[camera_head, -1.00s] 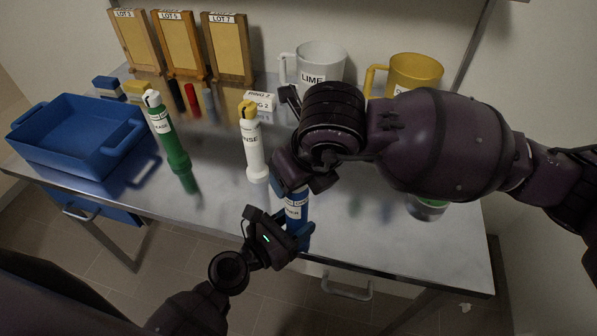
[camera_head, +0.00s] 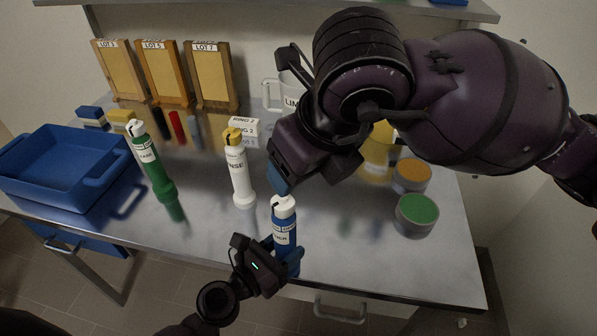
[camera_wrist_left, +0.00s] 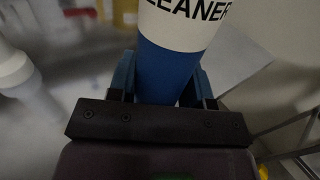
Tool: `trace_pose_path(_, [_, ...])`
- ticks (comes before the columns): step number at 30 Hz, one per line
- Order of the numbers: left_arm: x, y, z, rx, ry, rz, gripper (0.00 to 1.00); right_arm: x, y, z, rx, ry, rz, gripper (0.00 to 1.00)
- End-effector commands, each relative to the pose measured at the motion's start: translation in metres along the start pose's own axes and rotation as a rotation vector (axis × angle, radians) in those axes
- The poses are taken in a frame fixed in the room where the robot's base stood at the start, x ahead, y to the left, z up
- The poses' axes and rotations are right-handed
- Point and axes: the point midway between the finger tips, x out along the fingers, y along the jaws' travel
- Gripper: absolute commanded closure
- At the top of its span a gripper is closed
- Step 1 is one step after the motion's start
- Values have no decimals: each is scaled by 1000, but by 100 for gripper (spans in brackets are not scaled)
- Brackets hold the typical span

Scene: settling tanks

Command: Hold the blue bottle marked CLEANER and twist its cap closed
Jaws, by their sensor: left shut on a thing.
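The blue bottle marked CLEANER (camera_head: 283,238) stands upright near the front edge of the bench, with its white cap (camera_head: 284,203) on top. Its label and blue body fill the middle of the left wrist view (camera_wrist_left: 172,72). My left gripper (camera_head: 287,261) is shut on the lower part of the bottle, one blue finger on each side. My right gripper (camera_head: 279,182) is just above and slightly left of the cap, pointing down, with a small gap visible in the picture. Its fingertips are mostly hidden by its own body, so I cannot tell its opening.
A white bottle (camera_head: 240,178) and a green bottle (camera_head: 151,165) stand to the left. A blue tray (camera_head: 62,200) is at far left. Green-topped (camera_head: 416,212) and orange-topped (camera_head: 412,175) containers stand right. Mugs and boards are behind.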

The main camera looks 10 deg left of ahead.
Motion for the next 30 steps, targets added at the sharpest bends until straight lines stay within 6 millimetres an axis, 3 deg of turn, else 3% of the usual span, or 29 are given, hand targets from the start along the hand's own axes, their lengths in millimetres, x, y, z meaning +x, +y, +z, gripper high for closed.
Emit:
trace_pose_path(11, [0, 0, 0, 0, -1, 0, 88, -1, 0, 0, 0, 1, 0, 34])
trace_pose_path(12, [0, 0, 0, 0, -1, 0, 51, -1, 0, 0, 0, 1, 0, 34])
trace_pose_path(18, [0, 0, 0, 0, -1, 0, 25, -1, 0, 0, -1, 1, 0, 34])
trace_pose_path(30, [-10, 0, -1, 0, 2, 1, 25, -1, 0, 0, -1, 1, 0, 34])
